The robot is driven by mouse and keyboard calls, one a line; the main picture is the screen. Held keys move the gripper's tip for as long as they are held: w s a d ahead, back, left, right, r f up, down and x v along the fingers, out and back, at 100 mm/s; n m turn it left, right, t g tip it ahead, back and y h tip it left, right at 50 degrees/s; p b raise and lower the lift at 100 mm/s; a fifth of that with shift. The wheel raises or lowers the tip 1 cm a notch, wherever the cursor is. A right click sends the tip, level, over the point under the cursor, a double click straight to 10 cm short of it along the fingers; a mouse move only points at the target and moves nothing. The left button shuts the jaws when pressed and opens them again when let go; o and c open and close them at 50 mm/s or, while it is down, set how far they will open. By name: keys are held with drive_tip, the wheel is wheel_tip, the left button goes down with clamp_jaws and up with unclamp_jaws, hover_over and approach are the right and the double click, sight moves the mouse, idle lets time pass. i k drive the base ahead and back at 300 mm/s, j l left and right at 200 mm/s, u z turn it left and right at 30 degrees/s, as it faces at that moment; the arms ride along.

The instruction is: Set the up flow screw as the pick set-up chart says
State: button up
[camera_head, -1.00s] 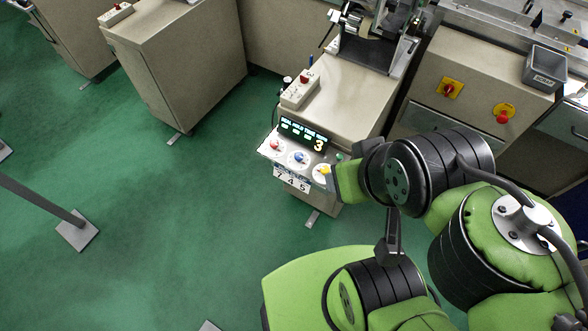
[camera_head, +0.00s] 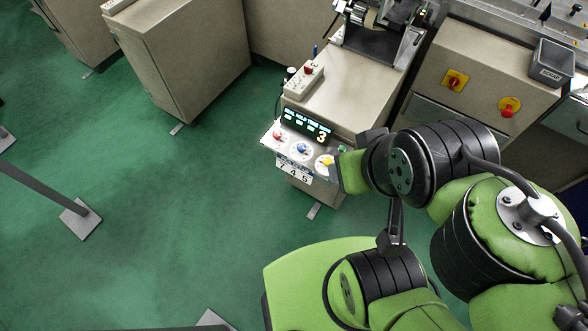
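The machine's small front panel (camera_head: 312,163) carries a red knob (camera_head: 278,135), a blue knob (camera_head: 302,148) and a yellow knob (camera_head: 325,161) on white dials. A white card (camera_head: 294,171) below the knobs reads 7 4 5. I cannot tell which part is the up flow screw. My gripper end (camera_head: 350,170) is at the right edge of the panel, close to the yellow knob. Its fingers are hidden or unclear, so contact and opening cannot be told.
A control box (camera_head: 303,80) with a red button sits on the machine top. A grey bin (camera_head: 549,64) and a red stop button (camera_head: 507,107) are at the right. Cabinets (camera_head: 185,60) stand at upper left. A post base (camera_head: 80,219) stands on the open green floor.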

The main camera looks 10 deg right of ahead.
sight(301, 148)
drive_tip(key=i+j+u, duration=0.1)
drive_tip(key=i+u, duration=0.15)
drive_tip(key=u, duration=0.15)
drive_tip(key=i+u, duration=0.25)
drive_tip(key=u, duration=0.2)
